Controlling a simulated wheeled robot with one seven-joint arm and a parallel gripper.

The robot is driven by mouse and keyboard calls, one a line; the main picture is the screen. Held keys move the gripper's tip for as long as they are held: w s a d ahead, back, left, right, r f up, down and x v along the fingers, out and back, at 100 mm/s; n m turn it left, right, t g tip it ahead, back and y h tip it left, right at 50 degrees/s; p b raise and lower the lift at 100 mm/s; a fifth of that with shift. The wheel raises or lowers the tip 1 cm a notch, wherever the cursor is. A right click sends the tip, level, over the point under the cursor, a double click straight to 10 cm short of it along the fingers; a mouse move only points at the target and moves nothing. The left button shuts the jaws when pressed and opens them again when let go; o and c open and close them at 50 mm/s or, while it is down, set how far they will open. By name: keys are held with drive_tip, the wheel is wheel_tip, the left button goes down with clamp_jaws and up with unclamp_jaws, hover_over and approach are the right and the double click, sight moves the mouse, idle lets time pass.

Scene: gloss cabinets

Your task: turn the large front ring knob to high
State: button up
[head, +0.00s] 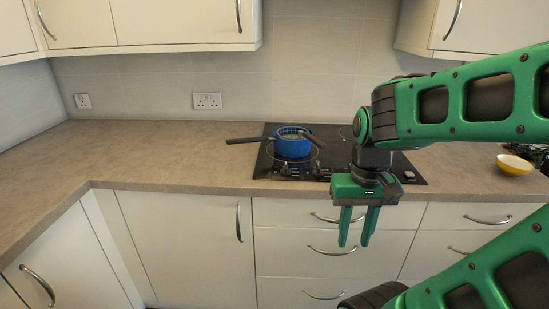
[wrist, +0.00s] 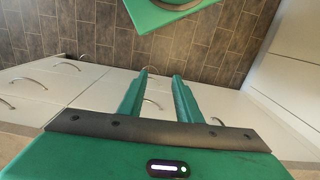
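The black hob (head: 263,168) is set into the worktop. Small dark knobs (head: 286,170) show along its front edge, left of my gripper; they are too small to read their settings. Which of them is the large front ring knob I cannot tell, and my gripper and arm hide part of the hob's right side. My gripper (head: 355,241) points down in front of the drawers, its fingertips below the worktop edge. Its two fingers are apart with nothing between them; they also show in the wrist view (wrist: 160,76). It touches no knob.
A blue pan (head: 292,144) stands on the hob's left part, with dark handles sticking out. A yellow bowl (head: 513,166) sits on the worktop at the right. Drawers with bar handles (head: 331,251) are below. The worktop (head: 160,150) left of the hob is clear.

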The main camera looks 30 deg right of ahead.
drive_tip(key=shift+w+d, duration=0.15)
drive_tip(key=shift+w, duration=0.2)
drive_tip(key=shift+o, duration=0.9)
drive_tip(key=o, duration=0.4)
drive_tip(key=shift+w+d+r+n, duration=0.1)
drive_tip(key=shift+d+r+n, duration=0.2)
drive_tip(key=shift+r, duration=0.55)
wheel_tip(320, 180, up, 8)
drive_tip(key=n, duration=1.7)
hover_over(286, 165)
wheel_tip(286, 165, down, 10)
drive_tip(key=shift+w+f, duration=0.15)
drive_tip(key=shift+f, duration=0.05)
drive_tip(key=c, duration=1)
